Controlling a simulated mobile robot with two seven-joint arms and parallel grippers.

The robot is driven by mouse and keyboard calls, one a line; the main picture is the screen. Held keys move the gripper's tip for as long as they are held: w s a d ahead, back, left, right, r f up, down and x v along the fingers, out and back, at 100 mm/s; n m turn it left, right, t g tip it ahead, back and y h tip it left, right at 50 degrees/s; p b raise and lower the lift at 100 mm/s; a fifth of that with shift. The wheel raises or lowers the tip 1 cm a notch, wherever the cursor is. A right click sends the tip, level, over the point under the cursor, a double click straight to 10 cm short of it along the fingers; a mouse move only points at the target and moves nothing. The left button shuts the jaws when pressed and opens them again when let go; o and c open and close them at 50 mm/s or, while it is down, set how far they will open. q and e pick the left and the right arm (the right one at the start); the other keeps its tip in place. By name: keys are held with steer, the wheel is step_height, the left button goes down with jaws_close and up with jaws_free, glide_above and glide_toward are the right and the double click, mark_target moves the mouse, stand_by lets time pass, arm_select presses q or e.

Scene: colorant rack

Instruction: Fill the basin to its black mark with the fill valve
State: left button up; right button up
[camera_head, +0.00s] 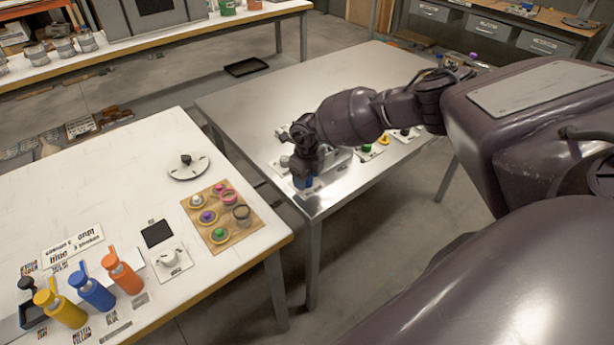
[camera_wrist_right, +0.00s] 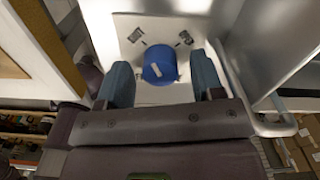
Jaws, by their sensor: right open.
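The fill valve is a blue round knob (camera_wrist_right: 160,65) with a small white mark, on a pale plate with dark labels in the right wrist view. My right gripper (camera_wrist_right: 161,80) is open, with one finger on each side of the knob; contact cannot be told. In the head view my right gripper (camera_head: 303,178) points down at the near corner of the metal table, covering most of the valve. A grey metal box, apparently the basin (camera_head: 340,158), stands just behind it, partly hidden by my arm. Its black mark and water level are not visible. My left gripper is out of view.
The metal table (camera_head: 270,95) is mostly bare. Green and yellow knobs (camera_head: 367,148) sit along its near edge.

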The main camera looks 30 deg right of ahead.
step_height(320, 180, up, 11)
steer(key=p, duration=0.1)
stand_by(0.4)
steer(key=shift+f, duration=0.1)
stand_by(6.9)
